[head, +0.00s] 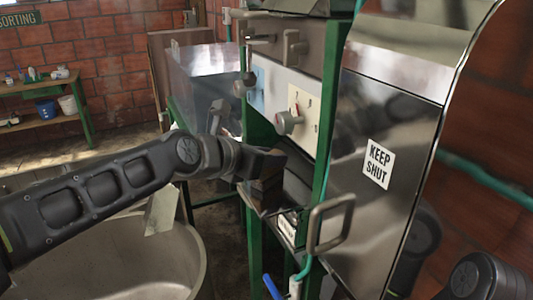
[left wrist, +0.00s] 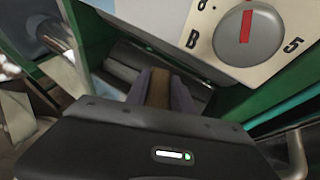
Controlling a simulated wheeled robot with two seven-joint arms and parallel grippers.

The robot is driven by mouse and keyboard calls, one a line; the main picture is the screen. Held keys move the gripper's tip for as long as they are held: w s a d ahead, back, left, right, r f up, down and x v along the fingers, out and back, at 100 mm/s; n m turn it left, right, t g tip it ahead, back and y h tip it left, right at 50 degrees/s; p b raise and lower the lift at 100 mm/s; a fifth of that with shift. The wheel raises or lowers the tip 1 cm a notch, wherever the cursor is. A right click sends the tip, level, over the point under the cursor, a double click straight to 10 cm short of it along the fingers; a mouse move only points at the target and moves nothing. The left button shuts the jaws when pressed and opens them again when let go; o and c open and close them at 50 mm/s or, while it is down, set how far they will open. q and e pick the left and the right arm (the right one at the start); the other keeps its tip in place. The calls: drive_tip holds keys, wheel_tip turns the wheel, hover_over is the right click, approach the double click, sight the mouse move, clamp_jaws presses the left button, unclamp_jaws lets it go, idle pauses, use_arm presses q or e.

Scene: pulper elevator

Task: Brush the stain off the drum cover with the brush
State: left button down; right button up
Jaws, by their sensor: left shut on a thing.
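My left gripper (head: 268,180) reaches in from the left to the gap in the green-framed machine, below the dial panel. It is shut on a brown block, which I take to be the brush (head: 266,194). In the left wrist view the brown piece (left wrist: 158,88) shows between the two grey fingers, in front of grey metal surfaces. Whether it touches them I cannot tell. I cannot tell for sure which steel part is the drum cover, and I make out no clear stain. My right gripper is out of view.
A red-marked dial (head: 288,122) sticks out just above my left gripper; it also shows in the left wrist view (left wrist: 248,35). A steel door marked KEEP SHUT (head: 400,145) has a protruding handle (head: 330,222). A round metal tub (head: 190,245) stands below my left arm.

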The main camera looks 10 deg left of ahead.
use_arm(q)
drive_tip(key=shift+s+r, duration=0.1)
drive_tip(key=shift+s+d+f, duration=0.1)
drive_tip(key=shift+s+d, duration=0.25)
drive_tip(key=shift+s, duration=0.2)
drive_tip(key=shift+s+d+f, duration=0.1)
drive_tip(key=shift+s+d, duration=0.25)
drive_tip(key=shift+s, duration=0.2)
drive_tip(key=shift+s+d, duration=0.1)
drive_tip(key=shift+s+d, duration=0.35)
drive_tip(key=shift+s, duration=0.2)
drive_tip(key=shift+s+d, duration=0.35)
drive_tip(key=shift+s, duration=0.2)
drive_tip(key=shift+s+a+r, duration=0.15)
drive_tip(key=shift+a, duration=0.25)
drive_tip(key=shift+s+f, duration=0.1)
drive_tip(key=shift+f, duration=0.1)
drive_tip(key=shift+a, duration=0.1)
